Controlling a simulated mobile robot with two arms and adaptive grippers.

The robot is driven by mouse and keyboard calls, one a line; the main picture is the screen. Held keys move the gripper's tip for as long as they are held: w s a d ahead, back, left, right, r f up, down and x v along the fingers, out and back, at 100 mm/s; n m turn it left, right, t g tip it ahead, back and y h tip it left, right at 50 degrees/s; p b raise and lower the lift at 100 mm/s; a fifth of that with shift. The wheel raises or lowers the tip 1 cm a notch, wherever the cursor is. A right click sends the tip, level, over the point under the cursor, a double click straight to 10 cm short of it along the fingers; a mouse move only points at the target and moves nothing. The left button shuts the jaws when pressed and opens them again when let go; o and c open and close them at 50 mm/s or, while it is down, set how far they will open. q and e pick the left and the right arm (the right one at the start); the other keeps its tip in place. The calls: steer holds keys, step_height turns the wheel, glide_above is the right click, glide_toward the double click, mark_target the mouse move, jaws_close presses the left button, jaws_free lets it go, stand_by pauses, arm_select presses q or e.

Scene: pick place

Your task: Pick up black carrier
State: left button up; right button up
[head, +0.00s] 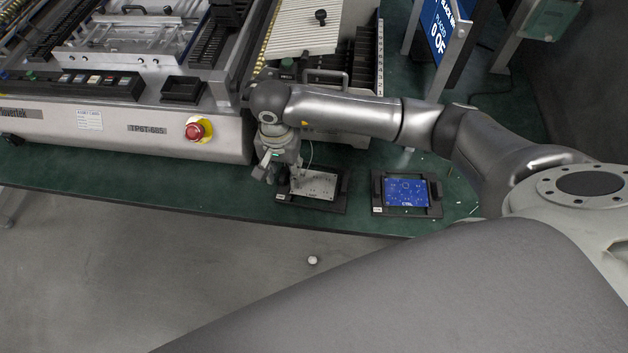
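A black carrier (322,207) with a silver-grey board in it lies on the green bench near its front edge. A second black carrier (436,192) with a blue circuit board (406,192) lies to its right. My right gripper (273,177) points down at the left end of the carrier with the silver board and partly covers it. Its fingers are small and dark, so I cannot tell whether they touch the carrier or how far apart they are. My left gripper is not in view.
A large grey machine with a red emergency button (197,130) fills the left of the green bench (230,193). A small black tray (182,90) sits on it. A blue display (442,30) stands at the back right. A small white object (312,260) lies on the floor.

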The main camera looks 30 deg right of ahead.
jaws_close()
steer(key=shift+r, duration=0.15)
